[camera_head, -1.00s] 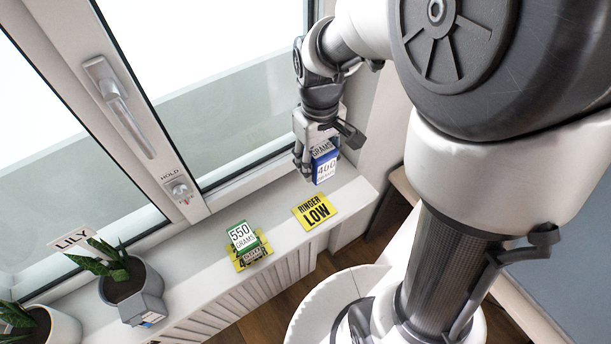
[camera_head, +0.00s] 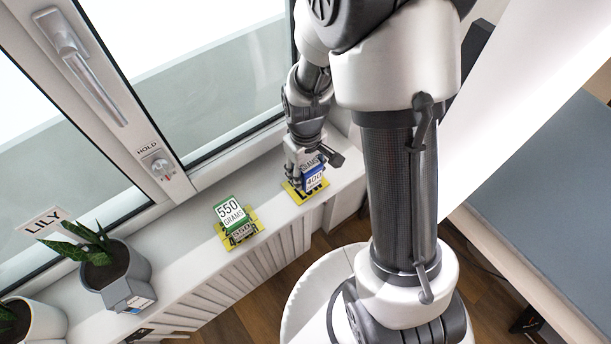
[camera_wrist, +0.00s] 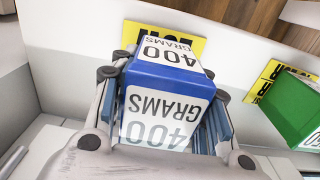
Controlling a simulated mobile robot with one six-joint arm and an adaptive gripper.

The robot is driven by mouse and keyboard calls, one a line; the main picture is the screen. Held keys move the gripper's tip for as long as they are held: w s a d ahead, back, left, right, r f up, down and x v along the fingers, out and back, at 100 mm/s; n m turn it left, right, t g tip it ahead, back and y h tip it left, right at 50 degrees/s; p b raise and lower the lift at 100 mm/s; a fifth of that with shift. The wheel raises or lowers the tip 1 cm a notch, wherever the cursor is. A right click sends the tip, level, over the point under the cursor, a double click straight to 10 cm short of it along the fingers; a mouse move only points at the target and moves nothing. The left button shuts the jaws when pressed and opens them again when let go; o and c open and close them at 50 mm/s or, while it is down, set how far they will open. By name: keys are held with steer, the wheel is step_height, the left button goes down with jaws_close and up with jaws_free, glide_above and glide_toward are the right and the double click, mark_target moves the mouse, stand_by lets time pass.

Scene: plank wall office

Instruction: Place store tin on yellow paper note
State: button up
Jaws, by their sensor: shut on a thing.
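The store tin is a blue box with white "400 GRAMS" labels; in the head view the blue tin (camera_head: 314,178) is in my gripper (camera_head: 305,168). In the wrist view the gripper's fingers lie along both sides of the blue tin (camera_wrist: 160,72). A yellow paper note (camera_head: 292,193) with black print lies flat on the white sill, directly below the tin and partly hidden by it. In the wrist view the note (camera_wrist: 190,43) shows beyond the tin's end. I cannot tell whether the tin touches the note.
A green "550 GRAMS" tin (camera_head: 233,211) stands on a second yellow note (camera_head: 257,228) to the left on the sill (camera_head: 190,255). A potted plant (camera_head: 108,268) and a "LILY" sign (camera_head: 42,222) are farther left. The window frame (camera_head: 160,165) borders the sill.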

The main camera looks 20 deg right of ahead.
steer(key=shift+w+f, duration=0.1)
steer(key=shift+f, duration=1.1)
steer(key=shift+f+b, duration=0.15)
steer(key=shift+b, duration=0.2)
steer(key=o, duration=1.4)
